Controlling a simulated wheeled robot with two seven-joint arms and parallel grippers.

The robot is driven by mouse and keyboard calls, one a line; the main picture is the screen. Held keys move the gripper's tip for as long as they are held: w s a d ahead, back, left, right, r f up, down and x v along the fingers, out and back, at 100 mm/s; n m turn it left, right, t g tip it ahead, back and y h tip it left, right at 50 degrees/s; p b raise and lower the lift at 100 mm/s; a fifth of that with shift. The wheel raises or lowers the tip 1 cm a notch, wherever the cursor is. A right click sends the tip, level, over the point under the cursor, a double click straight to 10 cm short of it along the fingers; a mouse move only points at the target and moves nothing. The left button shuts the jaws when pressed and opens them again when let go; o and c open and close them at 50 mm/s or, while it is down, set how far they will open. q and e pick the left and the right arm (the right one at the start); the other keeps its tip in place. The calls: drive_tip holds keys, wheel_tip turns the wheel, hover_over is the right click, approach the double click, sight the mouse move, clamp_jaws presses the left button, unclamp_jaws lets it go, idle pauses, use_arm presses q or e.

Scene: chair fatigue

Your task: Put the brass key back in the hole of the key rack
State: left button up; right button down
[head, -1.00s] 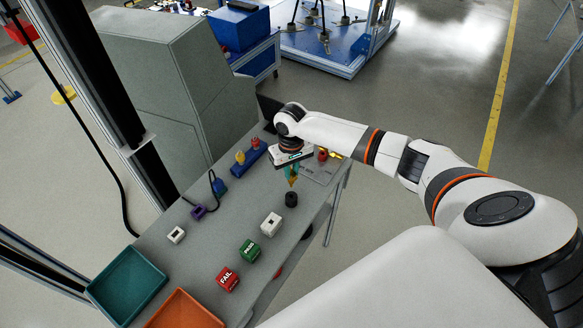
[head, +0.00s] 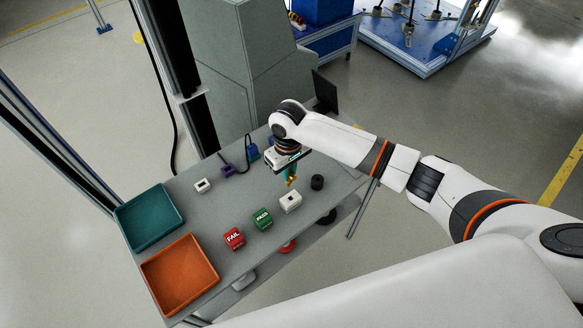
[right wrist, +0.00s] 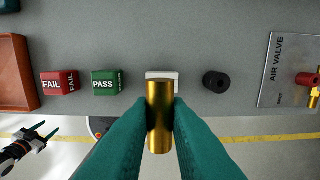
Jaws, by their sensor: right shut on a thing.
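My right gripper (head: 290,178) is shut on the brass key (right wrist: 159,112), a gold cylinder between its teal fingers. In the head view the key's lower end points down, just behind the white block (head: 290,203). In the right wrist view the key partly covers this white block (right wrist: 163,74). A dark opening shows on the block's top in the head view. Whether this block is the key rack I cannot tell. The key appears to be above the table, not in any hole. My left gripper (right wrist: 46,131) shows small in the right wrist view, its fingertips apart and empty.
A black cylinder (head: 317,182) stands right of the white block. A green PASS block (head: 262,219) and a red FAIL block (head: 234,238) stand to its left. Orange (head: 158,302) and teal (head: 126,226) trays are further left. An AIR VALVE plate (right wrist: 287,72) is right.

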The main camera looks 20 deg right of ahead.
drive_tip(key=shift+s+d+r, duration=0.1)
drive_tip(key=shift+d+r, duration=0.05)
drive_tip(key=shift+d, duration=0.1)
drive_tip(key=shift+s+d+p, duration=0.1)
drive_tip(key=shift+d+p, duration=0.05)
drive_tip(key=shift+p, duration=0.3)
drive_tip(key=shift+f+b, duration=0.6)
drive_tip(key=shift+f, duration=0.3)
wheel_tip(320, 180, down, 2)
drive_tip(key=shift+f+b, duration=0.25)
drive_tip(key=shift+b, duration=0.4)
use_arm(q)
drive_tip(key=shift+s+d+f+b, duration=0.2)
drive_tip(key=shift+s+d+f, duration=0.15)
drive_tip(key=shift+d+f, duration=0.2)
drive_tip(key=shift+s+d+f+b, duration=0.15)
drive_tip(key=shift+s+d+f, duration=0.15)
drive_tip(key=shift+d+f, duration=0.25)
use_arm(e)
drive_tip(key=shift+f, duration=0.85)
use_arm(q)
drive_tip(key=shift+d+r+p, duration=0.1)
drive_tip(key=shift+r+p, duration=0.4)
drive_tip(key=shift+r, duration=0.1)
drive_tip(key=shift+r+p, duration=0.3)
drive_tip(key=shift+r+p, duration=0.35)
drive_tip(key=shift+f+b, duration=1.15)
use_arm(e)
drive_tip(key=shift+f, duration=2.05)
